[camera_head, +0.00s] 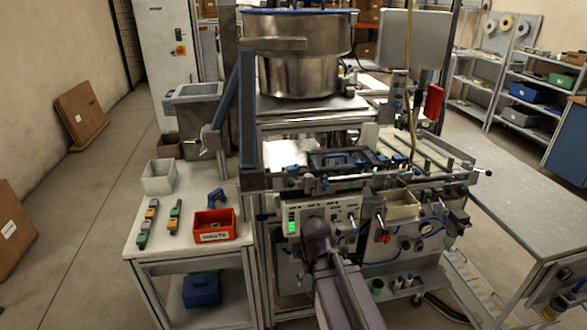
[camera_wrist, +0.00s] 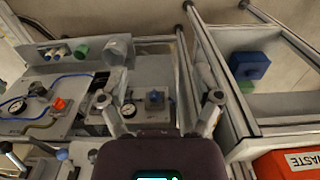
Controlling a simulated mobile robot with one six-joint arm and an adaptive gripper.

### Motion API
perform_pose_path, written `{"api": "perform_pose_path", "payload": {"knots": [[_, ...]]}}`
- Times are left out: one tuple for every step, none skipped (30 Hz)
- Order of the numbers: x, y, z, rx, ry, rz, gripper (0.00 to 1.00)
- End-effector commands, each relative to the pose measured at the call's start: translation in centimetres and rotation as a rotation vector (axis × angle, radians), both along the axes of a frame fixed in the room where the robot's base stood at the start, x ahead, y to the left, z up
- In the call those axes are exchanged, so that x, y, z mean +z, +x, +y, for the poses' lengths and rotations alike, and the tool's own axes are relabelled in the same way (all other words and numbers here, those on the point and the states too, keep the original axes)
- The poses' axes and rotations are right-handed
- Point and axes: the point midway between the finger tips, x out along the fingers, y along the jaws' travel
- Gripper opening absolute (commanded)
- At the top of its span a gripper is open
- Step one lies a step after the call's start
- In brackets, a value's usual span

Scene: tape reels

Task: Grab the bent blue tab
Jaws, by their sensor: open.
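A small bent blue piece (camera_head: 216,197), which looks like the bent blue tab, lies on the pale side table (camera_head: 190,257) just behind the red waste bin (camera_head: 214,226). It is small, and its exact shape is hard to tell. I do not see it in the wrist view. My gripper (camera_wrist: 160,98) is open in the wrist view, its two fingers wide apart with nothing held between them. In the head view my arm is in front of the machine, to the right of the side table, and its fingers are hidden.
A pale open bin (camera_head: 158,176) and two rows of coloured blocks (camera_head: 147,225) stand on the side table's left. A blue box (camera_head: 202,288) sits on its lower shelf. The machine's control panel (camera_head: 325,218) and a blue-faced post (camera_head: 248,110) rise at the table's right.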

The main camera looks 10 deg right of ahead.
Motion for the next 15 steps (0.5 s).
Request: {"api": "perform_pose_path", "payload": {"knots": [[0.8,0.3,0.0,-0.010,0.000,0.000,0.83],[1.2,0.5,0.0,-0.018,0.000,-0.001,0.83],[1.7,0.8,0.0,-0.031,0.000,-0.001,0.83],[2.1,1.0,0.0,-0.041,0.000,-0.001,0.83],[2.5,1.2,0.0,-0.053,0.000,-0.001,0.83],[3.2,1.5,0.0,-0.070,0.000,-0.002,0.83],[3.7,1.8,0.0,-0.085,0.000,-0.002,0.83],[4.3,2.1,0.0,-0.100,0.000,-0.002,0.83],[5.0,2.5,0.0,-0.121,0.000,-0.002,0.83],[5.6,2.8,0.0,-0.137,0.000,-0.003,0.83],[6.1,3.1,0.0,-0.154,0.000,-0.003,0.83],[6.9,3.5,0.0,-0.176,0.000,-0.003,0.83],[7.4,3.8,0.0,-0.193,0.000,-0.004,0.83],[8.0,4.0,0.0,-0.210,0.001,-0.004,0.83],[8.7,4.4,0.0,-0.232,0.001,-0.004,0.83]]}}
